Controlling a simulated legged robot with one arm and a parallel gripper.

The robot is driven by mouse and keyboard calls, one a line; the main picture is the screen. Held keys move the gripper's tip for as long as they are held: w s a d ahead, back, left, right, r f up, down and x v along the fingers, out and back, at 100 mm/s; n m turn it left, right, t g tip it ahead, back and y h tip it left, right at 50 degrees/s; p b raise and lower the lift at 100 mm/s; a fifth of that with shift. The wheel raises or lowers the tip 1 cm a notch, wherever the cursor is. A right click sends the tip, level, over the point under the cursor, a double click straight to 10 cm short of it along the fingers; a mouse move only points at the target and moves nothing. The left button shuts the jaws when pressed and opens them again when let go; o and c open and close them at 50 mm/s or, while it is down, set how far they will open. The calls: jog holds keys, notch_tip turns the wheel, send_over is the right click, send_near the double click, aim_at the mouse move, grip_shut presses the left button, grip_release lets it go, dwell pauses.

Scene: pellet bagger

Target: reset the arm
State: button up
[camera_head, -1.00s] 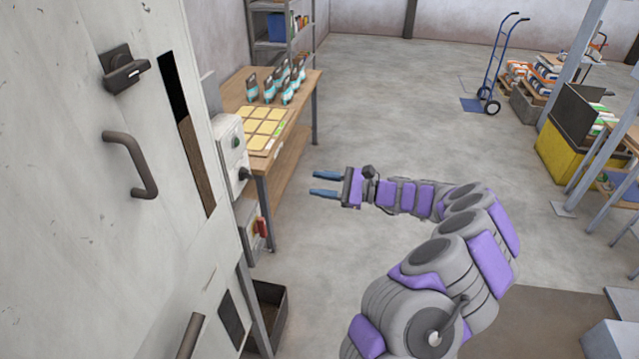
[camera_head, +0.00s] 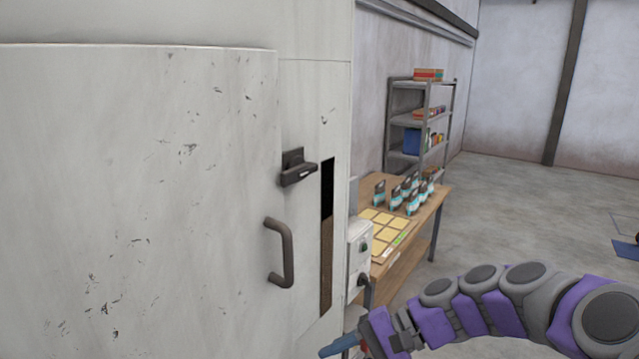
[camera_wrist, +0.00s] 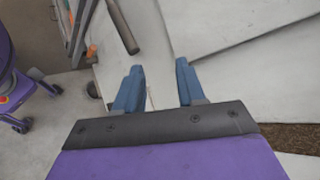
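My gripper (camera_wrist: 158,88) has two blue fingers, spread apart with nothing between them in the wrist view. In the head view my gripper (camera_head: 340,345) is at the bottom edge, below the machine's control box, and only part of its fingers shows. My purple and grey arm (camera_head: 480,310) reaches in from the lower right. In the wrist view pale machine panels (camera_wrist: 220,25) and a dark bar handle (camera_wrist: 122,27) lie beyond the fingers. I cannot tell how near they are.
The white machine (camera_head: 140,200) fills the left, with a handle (camera_head: 282,253), a latch (camera_head: 297,168) and a control box (camera_head: 358,255). A wooden table (camera_head: 425,232) holds several pouches (camera_head: 410,193). A shelf (camera_head: 422,118) stands behind.

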jog(key=s+f+n+g+h, duration=0.1)
jog(key=s+f+n+h, duration=0.15)
jog(key=s, duration=0.45)
jog(key=s+f+n+h, duration=0.2)
jog(key=s+h, duration=0.2)
jog(key=s, duration=0.2)
jog(key=s+d+f+n+h+b, duration=0.1)
jog(key=s+d+f+h, duration=0.4)
jog(key=s+d, duration=0.5)
jog(key=shift+s+d+h+b, duration=0.25)
jog(key=shift+s+h+b, duration=0.1)
jog(key=shift+s, duration=0.35)
